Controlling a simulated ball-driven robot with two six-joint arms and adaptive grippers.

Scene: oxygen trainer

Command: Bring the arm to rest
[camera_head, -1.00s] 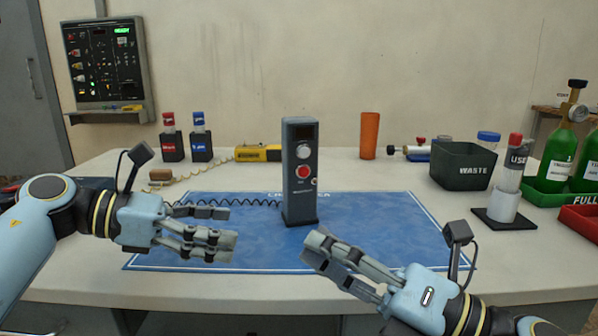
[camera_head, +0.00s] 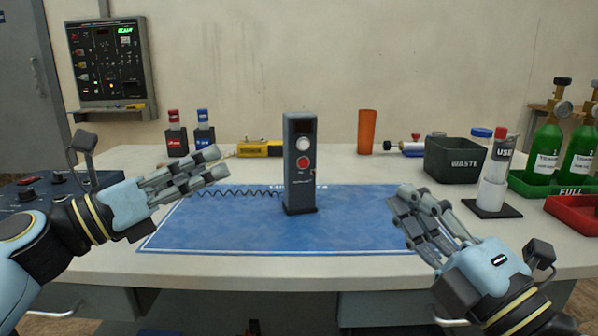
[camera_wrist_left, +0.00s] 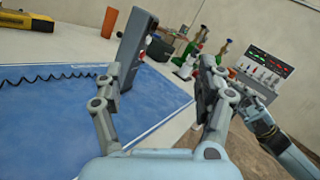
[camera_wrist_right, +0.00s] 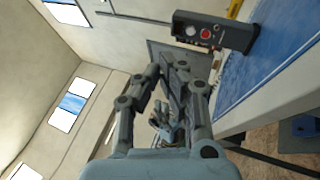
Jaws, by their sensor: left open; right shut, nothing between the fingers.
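My left gripper (camera_head: 217,165) is open and empty, above the left part of the blue mat, pointing right toward the grey upright device. It also shows open in the left wrist view (camera_wrist_left: 160,75). My right gripper (camera_head: 405,205) is shut and empty over the right part of the blue mat, pointing up and left; its fingers also show in the right wrist view (camera_wrist_right: 167,75). Neither gripper touches the grey device (camera_head: 300,165), which stands upright on the mat with a white and a red button.
The blue mat (camera_head: 250,230) lies on the pale table. An orange cup (camera_head: 367,132), a waste bin (camera_head: 453,162), a used-tube holder (camera_head: 491,195) and green cylinders (camera_head: 546,150) stand behind and right. Red and blue capped tubes (camera_head: 190,138) stand back left. The table's front strip is clear.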

